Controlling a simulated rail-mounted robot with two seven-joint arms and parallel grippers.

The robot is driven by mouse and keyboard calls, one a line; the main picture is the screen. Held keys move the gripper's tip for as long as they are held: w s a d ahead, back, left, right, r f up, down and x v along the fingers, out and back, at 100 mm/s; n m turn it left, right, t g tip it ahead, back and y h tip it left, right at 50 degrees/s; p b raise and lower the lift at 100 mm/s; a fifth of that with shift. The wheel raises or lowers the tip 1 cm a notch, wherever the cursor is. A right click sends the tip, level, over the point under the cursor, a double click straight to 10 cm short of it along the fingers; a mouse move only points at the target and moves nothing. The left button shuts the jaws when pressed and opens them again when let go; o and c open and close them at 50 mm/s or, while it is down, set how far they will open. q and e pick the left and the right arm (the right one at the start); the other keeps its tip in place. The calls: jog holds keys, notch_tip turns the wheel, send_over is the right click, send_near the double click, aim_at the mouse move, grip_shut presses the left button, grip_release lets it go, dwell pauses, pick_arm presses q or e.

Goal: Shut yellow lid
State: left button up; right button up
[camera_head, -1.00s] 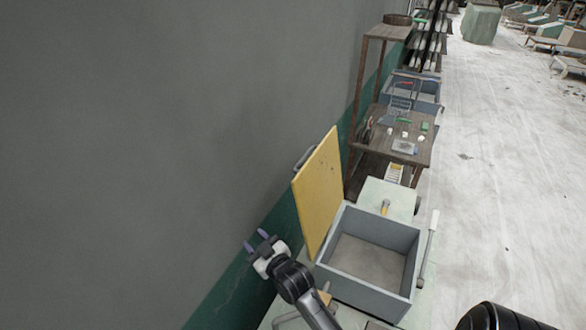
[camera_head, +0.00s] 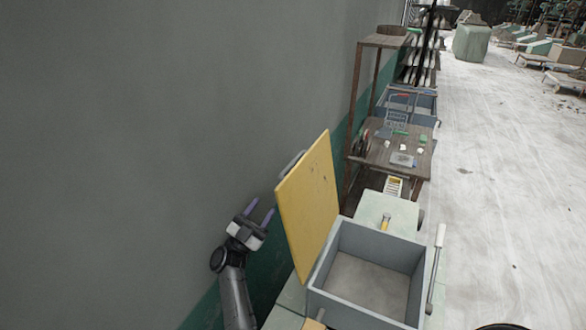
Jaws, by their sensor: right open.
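The yellow lid (camera_head: 309,204) stands open and nearly upright along the left side of a grey box (camera_head: 372,314). A grey handle (camera_head: 290,163) shows at the lid's upper left edge, on the wall side. The box is open at the top and looks empty. My right gripper (camera_head: 261,209) is open and empty. It is left of the lid, on the side towards the wall, with its purple fingers pointing up and slightly right. A small gap shows between the fingers and the lid in the picture. My left gripper is not in view.
The grey and green wall (camera_head: 150,150) fills the left, close to my right gripper. A pale green cabinet (camera_head: 388,208) and a wooden shelf table (camera_head: 400,165) with small items stand beyond the box. A lever (camera_head: 437,265) is on the box's right. The pale floor (camera_head: 510,210) at right is open.

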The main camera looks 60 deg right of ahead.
aim_at(290, 168)
jog(key=p+x, duration=0.5)
jog(key=x, duration=0.7)
jog(key=shift+a, duration=0.15)
jog(key=shift+x, duration=0.8)
jog(key=shift+s, duration=0.1)
grip_shut()
